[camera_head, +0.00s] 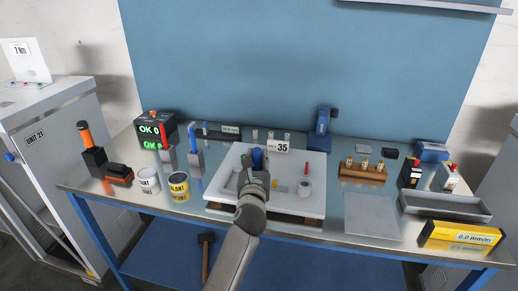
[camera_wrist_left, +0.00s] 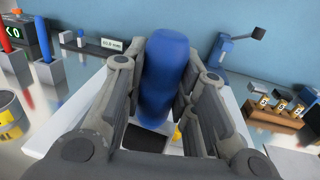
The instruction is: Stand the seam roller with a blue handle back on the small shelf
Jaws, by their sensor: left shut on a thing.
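My left gripper (camera_head: 254,180) is over the white tray (camera_head: 227,187) and shut on the blue handle of the seam roller (camera_head: 257,159). In the left wrist view the blue handle (camera_wrist_left: 163,75) stands nearly upright between the two fingers (camera_wrist_left: 160,95). The roller end is hidden, and I cannot tell whether it touches the tray. A low dark ledge (camera_head: 228,138) with a label is behind the tray to the left; I cannot tell whether it is the small shelf. My right gripper is not in view.
Paint cans (camera_head: 178,186) stand left; a wooden rack (camera_head: 363,171) stands right. A grey plate (camera_head: 370,215) lies bare at the front right. A pale ledge (camera_head: 430,6) is high on the wall.

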